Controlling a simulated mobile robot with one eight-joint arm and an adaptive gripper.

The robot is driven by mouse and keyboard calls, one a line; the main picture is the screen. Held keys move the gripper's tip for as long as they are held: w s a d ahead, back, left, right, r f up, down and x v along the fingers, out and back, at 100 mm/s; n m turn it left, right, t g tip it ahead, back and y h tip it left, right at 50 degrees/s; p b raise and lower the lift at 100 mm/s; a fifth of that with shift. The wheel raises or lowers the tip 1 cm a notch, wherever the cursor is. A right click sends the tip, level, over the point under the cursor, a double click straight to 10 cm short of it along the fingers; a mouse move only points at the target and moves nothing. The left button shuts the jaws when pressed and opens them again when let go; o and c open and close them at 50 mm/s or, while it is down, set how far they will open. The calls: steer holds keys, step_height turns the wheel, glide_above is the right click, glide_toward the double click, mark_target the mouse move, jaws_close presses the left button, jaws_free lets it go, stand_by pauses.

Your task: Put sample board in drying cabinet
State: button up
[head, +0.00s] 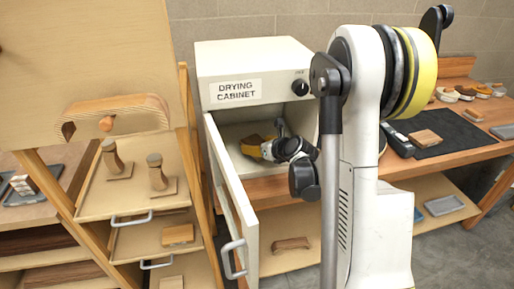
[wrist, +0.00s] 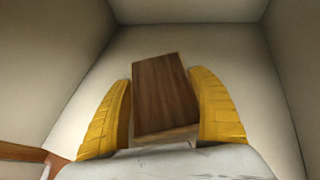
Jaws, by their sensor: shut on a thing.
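The white drying cabinet (head: 262,60) stands on the bench, labelled "DRYING CABINET" with a dark knob. Its door (head: 232,195) hangs open toward the front left. My gripper (head: 258,146) reaches into the opening, and its yellow fingers show inside. In the wrist view, my gripper (wrist: 160,80) is shut on the sample board (wrist: 164,92), a dark brown wood-grained piece lying between the two yellow fingers. Pale cabinet walls surround it. In the head view the board is too small and too covered to make out clearly, and I cannot tell whether it touches the cabinet floor.
A wooden rack at the left holds drawers with wooden pieces (head: 158,178) and a bent laminated form (head: 112,115). The bench (head: 465,148) on the right carries a black mat (head: 448,135) and small items. The open door stands close to the left of my arm.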

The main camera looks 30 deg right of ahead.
steer(key=shift+r, duration=0.1)
steer(key=o, duration=1.3)
steer(key=shift+c, duration=0.2)
steer(key=shift+r, duration=0.15)
steer(key=p+v, duration=0.3)
steer(key=v, duration=0.9)
